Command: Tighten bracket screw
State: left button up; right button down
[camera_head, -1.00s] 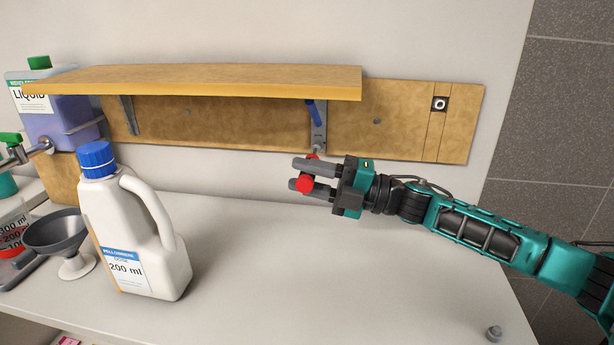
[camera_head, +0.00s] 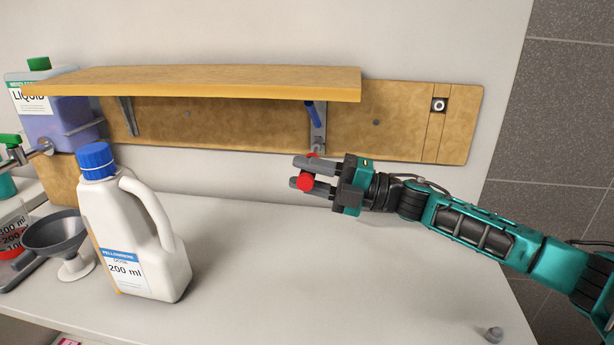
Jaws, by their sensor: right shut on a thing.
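My right gripper (camera_head: 303,172) is shut on a red tool (camera_head: 305,182), just in front of and below the right metal bracket (camera_head: 317,130). Red shows between and just above its grey fingers; the rest of the tool is hidden. The bracket is fixed to the wooden back board (camera_head: 402,125) under the wooden shelf (camera_head: 220,78), and a blue piece (camera_head: 312,112) shows on its upper part. A small silvery end (camera_head: 318,149) shows at the bracket's bottom; whether the tool touches it I cannot tell. My left gripper is not in view.
A white jug (camera_head: 150,265) with a blue cap stands front left, beside a grey funnel (camera_head: 56,234). A blue-liquid container (camera_head: 70,115) with a tap is at far left. A small grey knob (camera_head: 494,334) lies front right. The middle of the bench (camera_head: 320,270) is clear.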

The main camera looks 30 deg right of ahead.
jog(key=shift+w+d, duration=0.15)
jog(key=shift+w, duration=0.05)
jog(key=shift+s, duration=0.15)
jog(key=shift+s+a+p, duration=0.3)
jog(key=shift+s+a, duration=0.1)
dwell(0.5)
